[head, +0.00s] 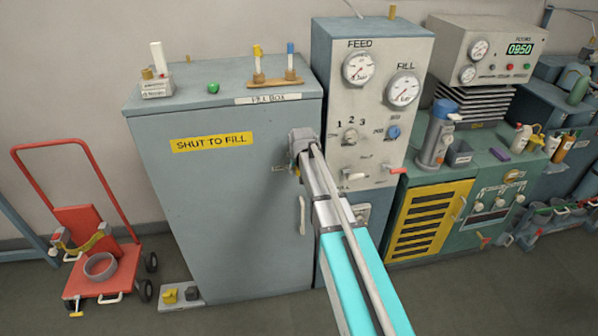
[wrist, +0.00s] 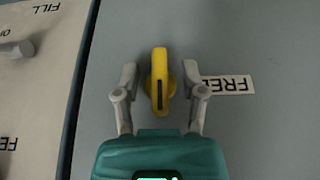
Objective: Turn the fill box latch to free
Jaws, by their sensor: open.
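The fill box (head: 225,210) is a grey-blue cabinet at the left of the head view, with a "FILL BOX" label on top and a yellow "SHUT TO FILL" sign on its door. In the wrist view its latch (wrist: 159,80) is a yellow handle with a dark stripe, lying along the picture's vertical. A "FREE" label (wrist: 229,84) reads upside down to its right. My gripper (wrist: 160,78) is open, with one finger on each side of the latch and a small gap visible at both sides. In the head view my arm hides the latch.
The gauge panel (head: 365,110) with FEED and FILL dials stands right of the fill box. A red trolley (head: 100,250) stands at the left. A green-yellow cabinet (head: 460,205) is at the right.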

